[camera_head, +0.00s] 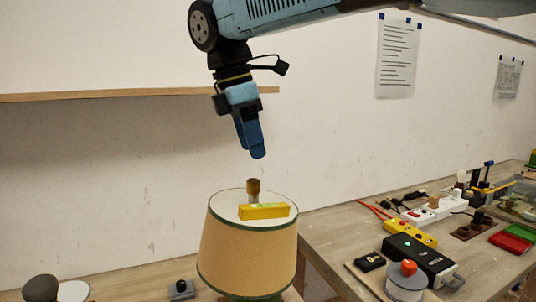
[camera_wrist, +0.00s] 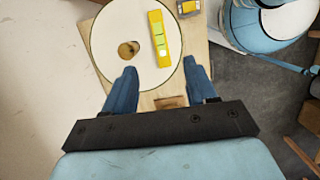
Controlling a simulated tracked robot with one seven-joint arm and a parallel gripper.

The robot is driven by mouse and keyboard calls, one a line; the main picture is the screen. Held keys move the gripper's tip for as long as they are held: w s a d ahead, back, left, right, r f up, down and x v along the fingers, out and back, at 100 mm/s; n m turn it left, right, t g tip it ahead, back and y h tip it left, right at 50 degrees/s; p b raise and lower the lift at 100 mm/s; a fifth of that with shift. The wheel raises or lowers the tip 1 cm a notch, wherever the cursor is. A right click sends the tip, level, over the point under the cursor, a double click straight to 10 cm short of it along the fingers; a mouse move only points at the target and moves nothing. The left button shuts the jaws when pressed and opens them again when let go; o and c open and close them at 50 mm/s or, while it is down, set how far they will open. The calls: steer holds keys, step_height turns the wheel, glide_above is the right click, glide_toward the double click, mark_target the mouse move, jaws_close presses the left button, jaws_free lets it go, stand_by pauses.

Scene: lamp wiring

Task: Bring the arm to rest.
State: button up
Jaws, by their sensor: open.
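My gripper (camera_head: 257,156) hangs with its blue fingers pointing down above the lamp, apart from it. In the wrist view my gripper (camera_wrist: 162,84) has its two fingers spread, with nothing between them. The lamp's tan shade (camera_head: 245,250) with green trim stands on the table below. On its white top (camera_head: 228,205) lie a yellow spirit level (camera_head: 264,211) and a brown knob or cork-like piece (camera_head: 253,188). Both also show in the wrist view, the level (camera_wrist: 159,38) to the right of the brown piece (camera_wrist: 128,49).
A bench (camera_head: 330,240) at the right holds a yellow power strip (camera_head: 410,234), a white strip (camera_head: 434,209), a black box with a green light (camera_head: 418,259), a grey round object with a red top (camera_head: 407,281) and red trays (camera_head: 511,242). A wooden shelf (camera_head: 100,95) runs along the wall.

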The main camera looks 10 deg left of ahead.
steer(key=d+f+m+y, duration=0.15)
steer(key=d+m, duration=0.45)
steer(key=d, duration=0.6)
steer(key=s+d+f+m+t, duration=0.1)
steer(key=s+d+f+m, duration=0.2)
steer(key=d+m, duration=0.3)
steer(key=s+d+f+m+t, duration=0.1)
steer(key=s+d+f+m, duration=0.2)
steer(key=d, duration=0.6)
steer(key=s+d+f+m+t, duration=0.2)
steer(key=d+f+m, duration=0.5)
steer(key=d+m, duration=0.1)
steer(key=shift+s+d+m+y, duration=0.15)
steer(key=shift+s+m+y, duration=0.25)
steer(key=shift+y, duration=0.05)
steer(key=shift+f, duration=0.1)
